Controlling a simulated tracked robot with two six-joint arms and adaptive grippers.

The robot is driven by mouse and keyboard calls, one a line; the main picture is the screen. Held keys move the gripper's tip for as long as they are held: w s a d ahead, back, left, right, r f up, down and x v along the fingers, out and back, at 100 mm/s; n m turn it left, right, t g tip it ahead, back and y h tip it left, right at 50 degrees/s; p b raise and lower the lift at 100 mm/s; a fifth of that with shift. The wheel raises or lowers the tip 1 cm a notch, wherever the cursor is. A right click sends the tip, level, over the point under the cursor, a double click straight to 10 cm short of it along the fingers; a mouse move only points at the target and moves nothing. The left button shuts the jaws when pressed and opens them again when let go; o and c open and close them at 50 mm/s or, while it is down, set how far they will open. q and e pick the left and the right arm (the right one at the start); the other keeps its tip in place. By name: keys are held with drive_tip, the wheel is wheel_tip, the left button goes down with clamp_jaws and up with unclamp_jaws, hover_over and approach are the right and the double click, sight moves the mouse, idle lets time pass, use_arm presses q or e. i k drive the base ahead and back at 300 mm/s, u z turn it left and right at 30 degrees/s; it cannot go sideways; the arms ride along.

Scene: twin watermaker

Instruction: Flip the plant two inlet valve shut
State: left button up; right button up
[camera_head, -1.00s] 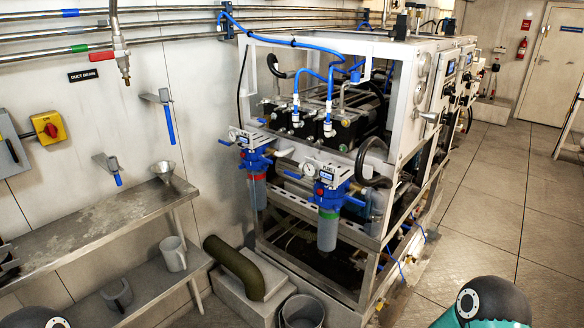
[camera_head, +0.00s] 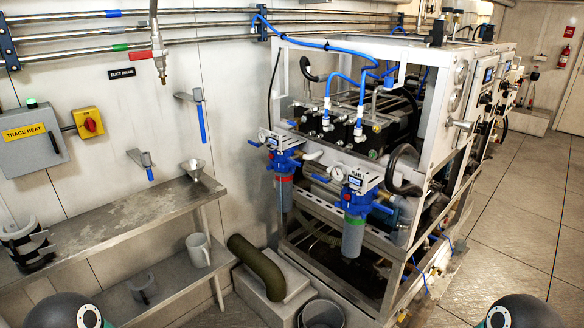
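Two blue-headed filter housings are mounted on the front of the white machine frame. The left one (camera_head: 284,163) has a red ring, and the right one (camera_head: 355,200) has a green ring. A short blue lever (camera_head: 254,143) sticks out left of the left housing, and another blue lever (camera_head: 320,178) sits left of the right housing. Neither gripper is in view; only dark rounded parts of my arms show at the bottom edge.
A steel shelf (camera_head: 112,222) runs along the left wall, holding a funnel (camera_head: 193,170). Open floor (camera_head: 500,235) lies to the right.

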sight(290, 159)
drive_tip(key=u, duration=0.75)
drive_tip(key=i, duration=1)
drive_tip(key=z, duration=1.3)
drive_tip(key=k, duration=0.6)
drive_tip(key=u, duration=0.15)
drive_tip(key=i, duration=0.55)
